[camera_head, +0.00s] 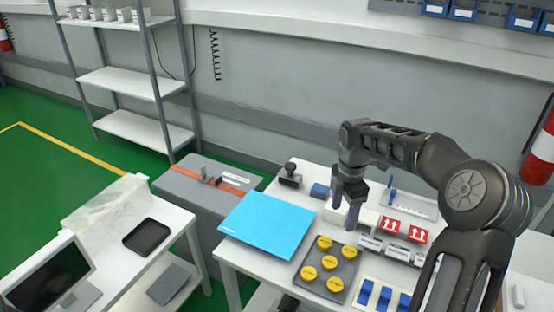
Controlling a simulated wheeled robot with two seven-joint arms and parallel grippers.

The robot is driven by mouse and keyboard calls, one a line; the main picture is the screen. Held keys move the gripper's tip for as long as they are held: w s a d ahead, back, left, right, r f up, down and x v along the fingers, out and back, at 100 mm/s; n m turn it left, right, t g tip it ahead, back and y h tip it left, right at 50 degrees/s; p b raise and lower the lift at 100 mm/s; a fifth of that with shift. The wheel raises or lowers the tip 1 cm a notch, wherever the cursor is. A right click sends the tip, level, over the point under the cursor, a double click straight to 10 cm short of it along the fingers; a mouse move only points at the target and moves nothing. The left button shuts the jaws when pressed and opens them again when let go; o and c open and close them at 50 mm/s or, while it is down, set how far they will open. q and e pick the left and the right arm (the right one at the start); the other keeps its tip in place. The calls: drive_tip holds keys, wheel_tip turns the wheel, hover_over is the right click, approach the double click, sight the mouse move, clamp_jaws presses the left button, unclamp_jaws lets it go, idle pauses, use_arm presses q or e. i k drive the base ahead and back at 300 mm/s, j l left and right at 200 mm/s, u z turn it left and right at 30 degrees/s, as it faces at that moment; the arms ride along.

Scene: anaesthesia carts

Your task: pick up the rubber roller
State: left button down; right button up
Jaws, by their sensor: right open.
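My right gripper (346,206) comes in from the right and points down over the white table (236,262). Its jaws are open, above a small white box (334,216) that they partly hide. A small black tool with an upright handle (290,175) stands at the table's back left, apart from the gripper; it may be the rubber roller, but I cannot tell for sure. A small blue object (319,191) lies between it and the gripper. My left gripper is not in view.
A blue sheet (268,224) lies at the table's left. A dark tray with several yellow discs (326,268), red arrow-marked boxes (402,229), blue clips (384,297) and a white tray (409,205) crowd the middle and right. A grey case (187,187) stands behind left.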

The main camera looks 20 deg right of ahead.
sight(286, 177)
drive_tip(key=i, duration=1.1)
